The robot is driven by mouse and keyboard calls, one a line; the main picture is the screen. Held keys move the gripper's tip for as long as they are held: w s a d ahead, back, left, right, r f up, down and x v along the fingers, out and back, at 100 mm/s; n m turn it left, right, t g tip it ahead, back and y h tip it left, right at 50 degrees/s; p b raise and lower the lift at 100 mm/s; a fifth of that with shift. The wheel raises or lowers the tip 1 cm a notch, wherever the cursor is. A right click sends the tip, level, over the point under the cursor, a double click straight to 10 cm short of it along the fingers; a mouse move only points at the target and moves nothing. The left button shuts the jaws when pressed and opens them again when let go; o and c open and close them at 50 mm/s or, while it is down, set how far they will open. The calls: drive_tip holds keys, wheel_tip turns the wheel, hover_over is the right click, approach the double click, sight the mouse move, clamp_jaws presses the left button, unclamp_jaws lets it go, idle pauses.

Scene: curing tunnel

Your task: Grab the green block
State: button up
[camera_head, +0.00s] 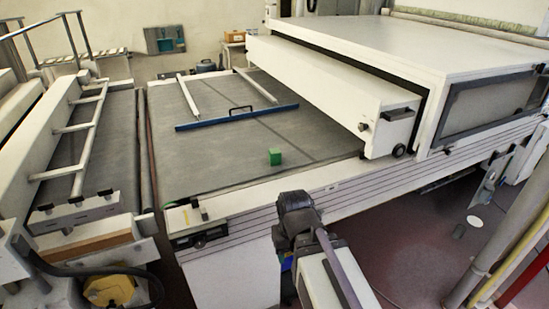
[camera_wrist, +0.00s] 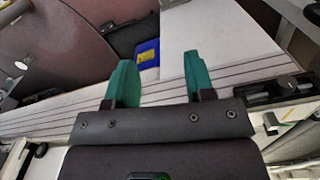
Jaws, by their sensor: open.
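The green block (camera_head: 275,156) is a small cube on the grey bed (camera_head: 200,165) of the machine in the head view, near the bed's front edge. It does not show in the wrist view. My gripper (camera_wrist: 160,75) shows in the wrist view with two green fingers apart and nothing between them. The fingers point toward the white ribbed side of the machine and the reddish floor. In the head view my arm stands in front of the machine's front edge, below and right of the block; the fingers cannot be made out there.
A blue bar (camera_head: 237,117) with a black handle lies across the bed behind the block. A large white housing (camera_head: 400,60) stands to the right of the bed. A white frame (camera_head: 75,150) stands at left. The bed around the block is clear.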

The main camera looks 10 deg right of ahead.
drive_tip(key=shift+o, duration=0.2)
drive_tip(key=o, duration=0.5)
